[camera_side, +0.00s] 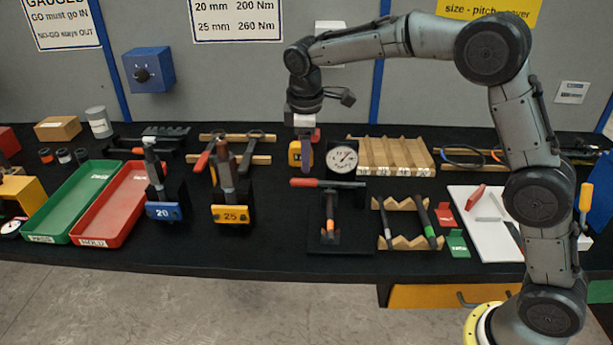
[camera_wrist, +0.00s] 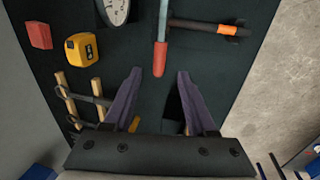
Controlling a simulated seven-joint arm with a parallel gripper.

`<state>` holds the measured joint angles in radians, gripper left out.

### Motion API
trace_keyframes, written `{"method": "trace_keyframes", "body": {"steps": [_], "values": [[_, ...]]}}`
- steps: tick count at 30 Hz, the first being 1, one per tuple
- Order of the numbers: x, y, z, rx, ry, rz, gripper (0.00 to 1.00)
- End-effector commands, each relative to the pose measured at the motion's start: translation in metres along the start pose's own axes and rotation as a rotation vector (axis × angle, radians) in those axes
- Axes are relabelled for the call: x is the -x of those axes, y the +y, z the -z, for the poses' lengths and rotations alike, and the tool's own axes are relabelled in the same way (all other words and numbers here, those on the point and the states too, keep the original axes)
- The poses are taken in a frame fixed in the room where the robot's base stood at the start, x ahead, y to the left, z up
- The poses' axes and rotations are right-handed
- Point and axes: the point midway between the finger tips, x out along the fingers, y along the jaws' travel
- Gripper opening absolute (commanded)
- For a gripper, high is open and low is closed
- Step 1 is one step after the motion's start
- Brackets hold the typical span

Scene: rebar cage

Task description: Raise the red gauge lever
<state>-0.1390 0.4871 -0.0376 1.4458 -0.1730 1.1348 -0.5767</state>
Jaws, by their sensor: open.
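The red gauge lever (camera_side: 327,183) lies roughly level across the black gauge stand (camera_side: 341,243), in front of the round white dial (camera_side: 345,160). In the wrist view the red lever grip (camera_wrist: 160,58) points toward my gripper (camera_wrist: 159,74), its end close to the gap between the fingertips. My gripper (camera_side: 306,167) is open, its purple fingers pointing down above and just behind the lever's left end in the side view. Nothing is held, and I see no contact with the lever. A bolt with an orange band (camera_side: 330,228) sits in the stand; it also shows in the wrist view (camera_wrist: 228,30).
A yellow tape measure (camera_side: 294,153) lies just behind my gripper. Wooden racks (camera_side: 394,155) stand behind right, and a rack with bars (camera_side: 408,222) stands right of the stand. The 25 block (camera_side: 231,214) stands left, with bare mat between it and the stand.

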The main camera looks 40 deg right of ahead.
Motion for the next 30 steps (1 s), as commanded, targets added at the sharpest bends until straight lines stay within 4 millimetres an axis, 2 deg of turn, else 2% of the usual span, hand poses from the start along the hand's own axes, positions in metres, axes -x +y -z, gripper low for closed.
{"method": "trace_keyframes", "body": {"steps": [1,6,12,17,25,26,30], "values": [[-0.011,0.0,-0.001,0.0,-0.004,0.002,0.57],[-0.043,0.0,-0.001,-0.001,-0.002,0.001,0.57],[-0.067,0.0,-0.001,-0.002,-0.001,0.0,0.57],[-0.076,0.001,0.0,-0.002,0.0,-0.001,0.57],[-0.077,0.0,0.0,-0.002,0.001,-0.001,0.57],[-0.077,0.0,0.0,-0.001,0.001,-0.001,0.53],[-0.076,0.001,0.0,-0.001,0.001,-0.001,0.28]]}}
